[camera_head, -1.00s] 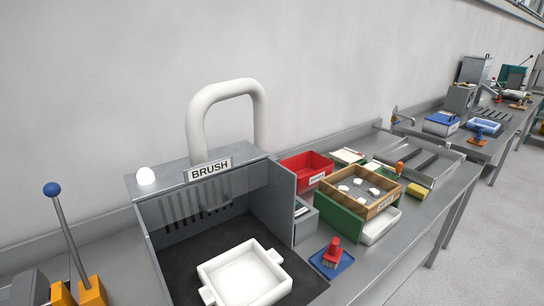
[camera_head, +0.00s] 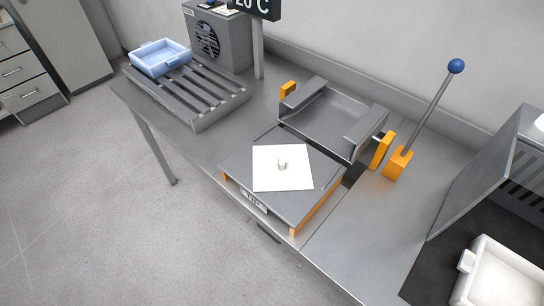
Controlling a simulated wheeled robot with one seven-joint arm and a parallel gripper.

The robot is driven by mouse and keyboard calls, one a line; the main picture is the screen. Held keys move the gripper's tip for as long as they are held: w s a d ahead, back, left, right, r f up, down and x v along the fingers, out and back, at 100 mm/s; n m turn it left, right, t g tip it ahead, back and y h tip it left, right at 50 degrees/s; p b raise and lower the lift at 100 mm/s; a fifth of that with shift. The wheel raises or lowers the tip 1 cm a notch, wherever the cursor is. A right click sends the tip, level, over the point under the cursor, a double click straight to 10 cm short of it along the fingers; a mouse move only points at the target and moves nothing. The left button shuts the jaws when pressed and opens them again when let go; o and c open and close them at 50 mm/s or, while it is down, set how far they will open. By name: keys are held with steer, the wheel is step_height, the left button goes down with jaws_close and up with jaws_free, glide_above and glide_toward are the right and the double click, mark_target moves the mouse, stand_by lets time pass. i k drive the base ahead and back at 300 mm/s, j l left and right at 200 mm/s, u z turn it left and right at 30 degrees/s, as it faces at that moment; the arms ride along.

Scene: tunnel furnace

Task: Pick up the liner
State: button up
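No item in view is marked as the liner. A thin white square sheet (camera_head: 265,175) lies flat on a grey plate with orange edges (camera_head: 234,171); a small metal knob (camera_head: 282,164) stands at the sheet's middle. A white tray with handles (camera_head: 500,276) is cut off at the lower right, on a dark surface inside a grey booth. A light blue tray (camera_head: 160,57) sits on a slatted rack at the upper left. My gripper is not in view.
Beside the plate is a grey cradle (camera_head: 331,119) with orange end parts. A lever with a blue knob (camera_head: 456,66) rises to its right. A grey fan box (camera_head: 219,42) and a temperature sign (camera_head: 256,7) stand behind. Open floor (camera_head: 110,220) lies at the left.

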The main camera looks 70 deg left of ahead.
mark_target(277, 168)
steer(key=u, duration=1.6)
steer(key=i+u, duration=0.2)
steer(key=u, duration=0.2)
